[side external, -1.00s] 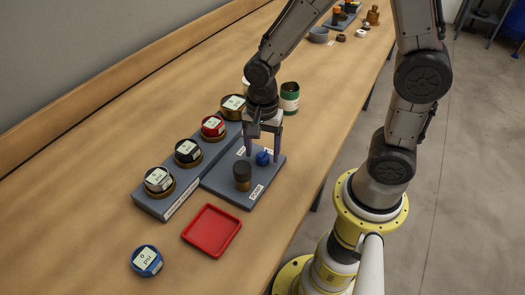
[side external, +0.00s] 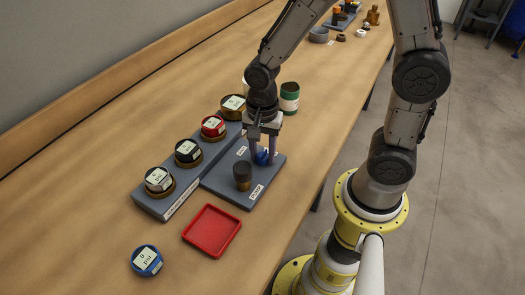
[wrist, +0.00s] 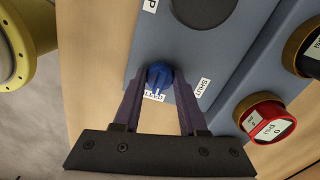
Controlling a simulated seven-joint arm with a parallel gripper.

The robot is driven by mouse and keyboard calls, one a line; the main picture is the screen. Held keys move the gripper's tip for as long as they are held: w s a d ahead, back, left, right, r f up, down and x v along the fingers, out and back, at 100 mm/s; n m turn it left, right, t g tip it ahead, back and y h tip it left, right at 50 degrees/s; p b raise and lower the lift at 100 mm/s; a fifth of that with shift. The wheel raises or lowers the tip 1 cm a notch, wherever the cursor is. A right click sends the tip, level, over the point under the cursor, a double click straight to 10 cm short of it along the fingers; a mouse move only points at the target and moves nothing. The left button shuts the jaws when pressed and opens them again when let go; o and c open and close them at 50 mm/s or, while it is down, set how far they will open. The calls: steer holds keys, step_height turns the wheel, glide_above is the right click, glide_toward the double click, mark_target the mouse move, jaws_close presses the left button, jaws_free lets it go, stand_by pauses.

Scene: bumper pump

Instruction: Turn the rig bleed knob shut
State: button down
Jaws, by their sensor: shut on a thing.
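The blue bleed knob (side external: 262,158) sits on a grey plate (side external: 218,181) on the bench. My gripper (side external: 262,161) points down over the plate, with one finger on each side of the knob. In the wrist view the knob (wrist: 158,76) is between the two fingertips, and my gripper (wrist: 159,82) is shut on it. The knob's pale pointer mark faces a small label whose wording I cannot read clearly. A SHUT label (wrist: 202,91) lies on the plate to the right of the knob, beyond the right finger.
A dark cylindrical plunger (side external: 242,176) stands on the same plate. A stepped rail beside it carries several gauges, one red (side external: 213,126). An empty red tray (side external: 212,231) and a blue gauge (side external: 147,261) lie in front. A green can (side external: 289,97) stands behind my gripper.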

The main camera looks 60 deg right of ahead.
mark_target(263, 153)
steer(key=n, duration=0.4)
steer(key=shift+n, duration=0.3)
steer(key=n, duration=0.4)
steer(key=shift+n, duration=0.3)
steer(key=n, duration=0.4)
steer(key=shift+n, duration=2.4)
steer(key=shift+c, duration=2.3)
jaws_free()
step_height(263, 153, up, 14)
